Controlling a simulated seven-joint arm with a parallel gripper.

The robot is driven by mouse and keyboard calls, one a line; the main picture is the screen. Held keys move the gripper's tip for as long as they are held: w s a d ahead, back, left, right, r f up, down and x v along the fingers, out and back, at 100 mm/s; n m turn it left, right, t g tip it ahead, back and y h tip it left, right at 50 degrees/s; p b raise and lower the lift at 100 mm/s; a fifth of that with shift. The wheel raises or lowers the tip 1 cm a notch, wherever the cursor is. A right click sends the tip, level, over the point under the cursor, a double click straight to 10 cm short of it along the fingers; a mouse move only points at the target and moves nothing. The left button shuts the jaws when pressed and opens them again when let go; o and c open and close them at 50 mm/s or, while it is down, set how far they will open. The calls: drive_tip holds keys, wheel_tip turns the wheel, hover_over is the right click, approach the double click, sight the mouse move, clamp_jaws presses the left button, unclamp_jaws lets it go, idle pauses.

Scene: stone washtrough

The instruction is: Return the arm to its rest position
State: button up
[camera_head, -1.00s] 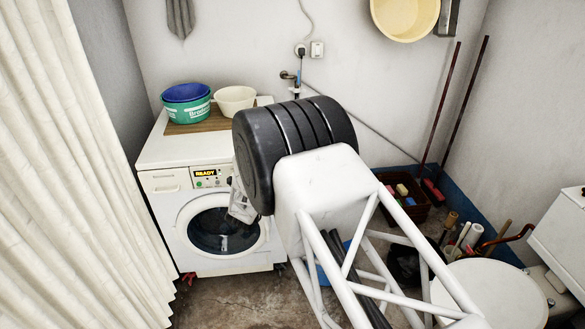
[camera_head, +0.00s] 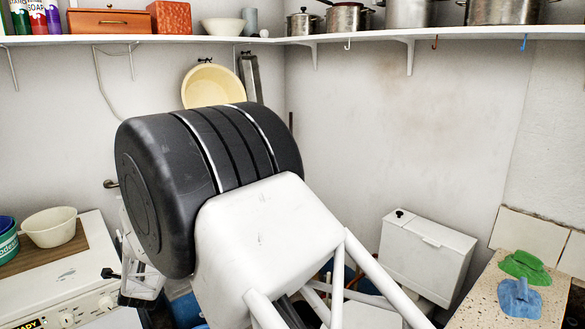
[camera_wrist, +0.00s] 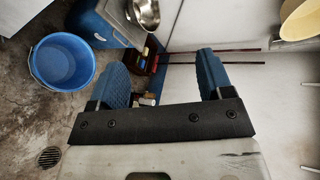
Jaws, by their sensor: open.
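My gripper (camera_wrist: 162,72) shows in the wrist view with its two blue fingers spread wide apart. Nothing is between them, so it is open and empty. In the head view my arm fills the middle, with a large black joint and white links. It stands in front of the back wall, to the right of the washing machine (camera_head: 82,273). The fingers cannot be made out in the head view.
A shelf (camera_head: 350,37) with pots and boxes runs above. A yellow basin (camera_head: 196,88) hangs on the wall. A white cistern (camera_head: 425,258) and a speckled counter (camera_head: 495,318) with cloths stand at right. The wrist view shows a blue bucket (camera_wrist: 45,78) on the floor.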

drive_tip(key=d+r+n+g, duration=0.1)
drive_tip(key=d+r+n, duration=0.1)
drive_tip(key=d+r, duration=0.6)
drive_tip(key=d+r+n+g+h, duration=0.1)
drive_tip(key=d+r+n, duration=0.15)
drive_tip(key=d, duration=0.85)
drive_tip(key=d+r+n+g, duration=0.1)
drive_tip(key=d+r+n, duration=0.1)
drive_tip(key=d+r, duration=0.6)
drive_tip(key=s+d+r+n+g+h, duration=0.15)
drive_tip(key=s+d, duration=0.35)
drive_tip(key=d, duration=0.5)
drive_tip(key=s+d+r+n+g+h, duration=0.15)
drive_tip(key=s+d, duration=0.25)
drive_tip(key=d, duration=0.6)
drive_tip(key=s+d+n+g+h, duration=0.1)
drive_tip(key=s+d+n, duration=0.1)
drive_tip(key=s+d, duration=0.9)
drive_tip(key=s+d+n+g+h, duration=0.1)
drive_tip(key=s+d+n+g, duration=0.1)
drive_tip(key=s+d, duration=1)
drive_tip(key=s+n, duration=0.1)
drive_tip(key=s, duration=0.4)
drive_tip(key=shift+s+h, duration=0.4)
drive_tip(key=shift+r, duration=0.1)
